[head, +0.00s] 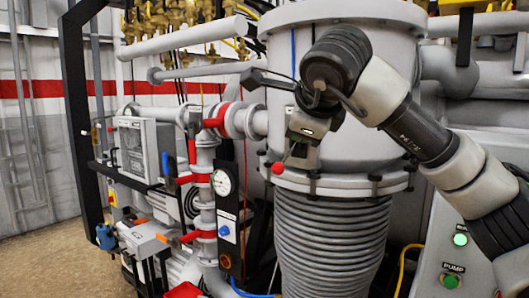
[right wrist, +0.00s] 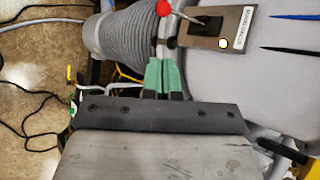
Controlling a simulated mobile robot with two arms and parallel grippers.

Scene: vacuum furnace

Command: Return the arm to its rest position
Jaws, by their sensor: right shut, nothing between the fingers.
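My right arm comes in from the right in the head view, across the front of the large grey vessel (head: 345,40). Its right gripper (head: 250,78) points left, in front of the vessel's upper left side. In the right wrist view the right gripper's green fingertips (right wrist: 163,75) are together with nothing between them. A lever with a red ball knob (right wrist: 163,8) is beyond the fingertips, apart from them; the knob also shows in the head view (head: 277,168), below the gripper. The lever comes from a labelled plate (right wrist: 218,28). My left gripper is not in view.
The ribbed bellows (head: 332,235) stands below the vessel. Pipes with red bands (head: 205,180) and a round gauge (head: 222,182) are to its left. A control panel with green buttons (head: 460,239) is at lower right. Bare floor (head: 50,265) shows at lower left.

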